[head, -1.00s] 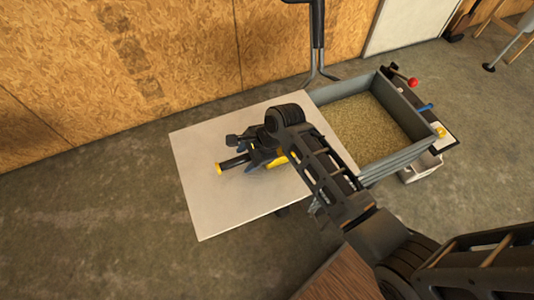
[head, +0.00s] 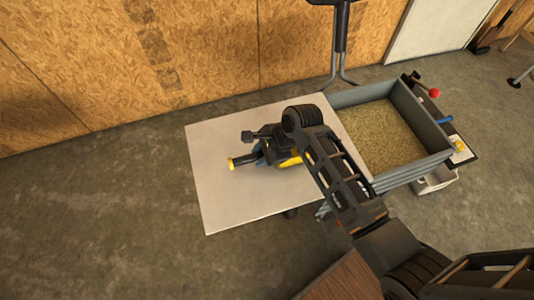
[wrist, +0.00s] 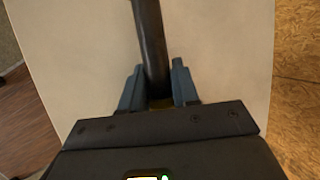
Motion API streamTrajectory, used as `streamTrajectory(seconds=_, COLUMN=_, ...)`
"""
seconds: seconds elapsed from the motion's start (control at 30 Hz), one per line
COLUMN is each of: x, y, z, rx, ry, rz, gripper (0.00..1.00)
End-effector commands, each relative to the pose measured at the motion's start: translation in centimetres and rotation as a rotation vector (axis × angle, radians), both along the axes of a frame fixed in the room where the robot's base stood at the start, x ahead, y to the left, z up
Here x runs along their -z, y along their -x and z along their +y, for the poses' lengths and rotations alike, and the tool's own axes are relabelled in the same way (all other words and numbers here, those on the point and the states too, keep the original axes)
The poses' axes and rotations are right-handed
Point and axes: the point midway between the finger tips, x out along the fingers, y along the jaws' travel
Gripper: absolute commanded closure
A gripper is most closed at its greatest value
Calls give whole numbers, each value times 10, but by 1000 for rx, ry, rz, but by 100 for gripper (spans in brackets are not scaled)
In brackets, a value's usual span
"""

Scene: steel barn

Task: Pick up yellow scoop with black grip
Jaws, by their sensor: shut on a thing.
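The yellow scoop with black grip (head: 243,161) is at the white table's middle in the head view. Its black grip with a yellow end points left, and a yellow part shows to the right under my arm. In the wrist view its black grip (wrist: 150,45) runs up from between my fingers. My gripper (wrist: 158,90) is shut on the scoop, with a blue finger on each side near the base of the grip. My arm hides most of the scoop in the head view. I cannot tell whether the scoop touches the table.
The white table (head: 225,210) is otherwise bare. A grey bin (head: 415,168) of grain-like material stands at its right, with a red-knobbed lever (head: 434,92) beyond. A dark stand (head: 340,45) is behind the table. A brown wooden surface (head: 340,280) is at the front.

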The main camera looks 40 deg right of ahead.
Motion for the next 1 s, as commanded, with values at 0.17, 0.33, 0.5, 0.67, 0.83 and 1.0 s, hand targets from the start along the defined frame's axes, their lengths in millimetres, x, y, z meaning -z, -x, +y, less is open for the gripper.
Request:
streamTrajectory(seconds=0.17, x=-17, y=-1, z=0, rx=0, ry=1, rz=-3, gripper=94)
streamTrajectory(seconds=0.33, x=-44, y=3, z=-11, rx=5, ry=1, rz=-3, gripper=94)
streamTrajectory(seconds=0.5, x=-67, y=18, z=-47, rx=5, ry=0, rz=-2, gripper=94)
streamTrajectory(seconds=0.67, x=-87, y=29, z=-77, rx=4, ry=2, rz=-3, gripper=94)
streamTrajectory(seconds=0.83, x=-100, y=38, z=-98, rx=2, ry=0, rz=-2, gripper=94)
streamTrajectory(seconds=1.0, x=-106, y=42, z=-108, rx=2, ry=1, rz=0, gripper=94)
